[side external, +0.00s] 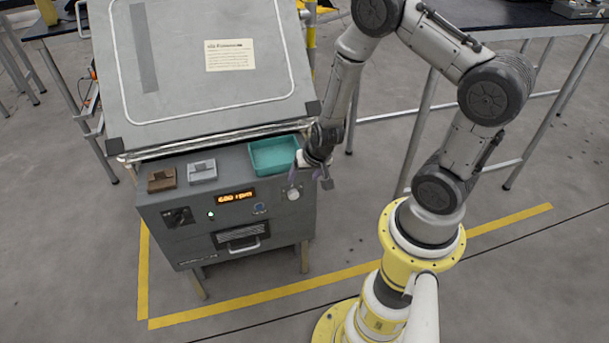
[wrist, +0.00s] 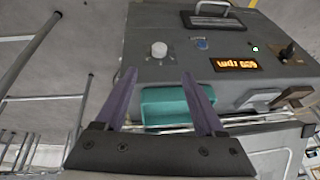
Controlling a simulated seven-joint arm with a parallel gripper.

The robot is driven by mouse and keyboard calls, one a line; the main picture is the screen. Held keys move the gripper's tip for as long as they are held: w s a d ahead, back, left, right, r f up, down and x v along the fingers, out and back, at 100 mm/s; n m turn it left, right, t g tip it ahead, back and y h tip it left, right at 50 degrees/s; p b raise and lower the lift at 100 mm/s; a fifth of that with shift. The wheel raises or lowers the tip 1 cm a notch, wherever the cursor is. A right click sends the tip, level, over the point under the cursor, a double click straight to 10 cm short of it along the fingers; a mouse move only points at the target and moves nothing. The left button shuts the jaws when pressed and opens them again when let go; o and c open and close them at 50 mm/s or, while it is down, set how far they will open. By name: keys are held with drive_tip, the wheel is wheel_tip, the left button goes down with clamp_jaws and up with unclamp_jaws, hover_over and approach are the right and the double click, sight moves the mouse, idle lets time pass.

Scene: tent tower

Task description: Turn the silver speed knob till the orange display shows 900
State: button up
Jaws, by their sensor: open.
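The silver speed knob (side external: 293,194) is on the front panel of the grey machine, below the teal tray's right part. In the wrist view the round pale knob (wrist: 159,49) shows upside down, just beyond and between my fingertips. My gripper (side external: 309,182) is open and empty beside the panel's upper right edge. Its two purple fingers (wrist: 158,74) look spread wider than the knob and apart from it. The orange display (side external: 236,197) reads a number in the 600s with "rpm"; the exact digits are blurred. It also shows inverted in the wrist view (wrist: 235,64).
A teal tray (side external: 272,156) sits on the machine's top ledge close to my gripper. A blue button (side external: 260,208), a black switch (side external: 179,216) and a drawer handle (side external: 243,245) share the panel. A large tilted lid (side external: 200,95) rises behind. Floor in front is clear.

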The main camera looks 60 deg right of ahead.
drive_tip(key=shift+w, duration=0.1)
drive_tip(key=w+a+f+n+h, duration=0.1)
drive_tip(key=w+a+f+h, duration=0.1)
drive_tip(key=w+a+f, duration=0.25)
drive_tip(key=n+t+h, duration=0.4)
drive_tip(key=n+h, duration=0.2)
drive_tip(key=h, duration=0.3)
approach(294, 197)
drive_tip(key=x, duration=0.8)
drive_tip(key=shift+w+d+r, duration=0.15)
drive_tip(key=shift+w, duration=0.05)
clamp_jaws()
